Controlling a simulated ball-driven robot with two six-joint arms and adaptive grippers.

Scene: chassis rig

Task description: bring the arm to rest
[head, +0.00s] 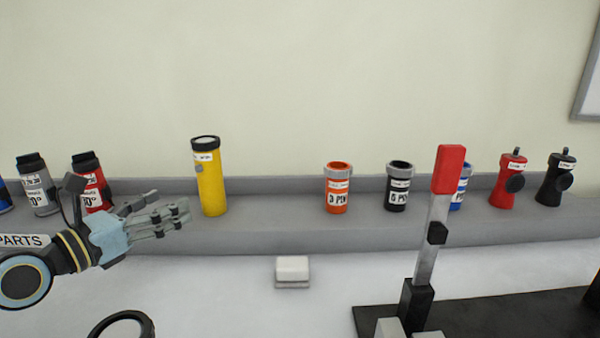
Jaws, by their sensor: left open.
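My left gripper (152,219) comes in from the left with its fingers spread and pointing right. It is open and I see nothing held in it. It is in front of the grey shelf (270,236), left of and below the yellow cylinder (210,180), and appears apart from it. It partly overlaps the red container with a black cap (94,195) behind it. My right gripper is not in the view.
Along the shelf stand a grey container (37,188), an orange cup (338,190), a black cup (397,189), a red bottle (507,182) and a black bottle (555,181). A red-topped upright lever (449,170) rises in front. A small white block (292,269) lies below the shelf.

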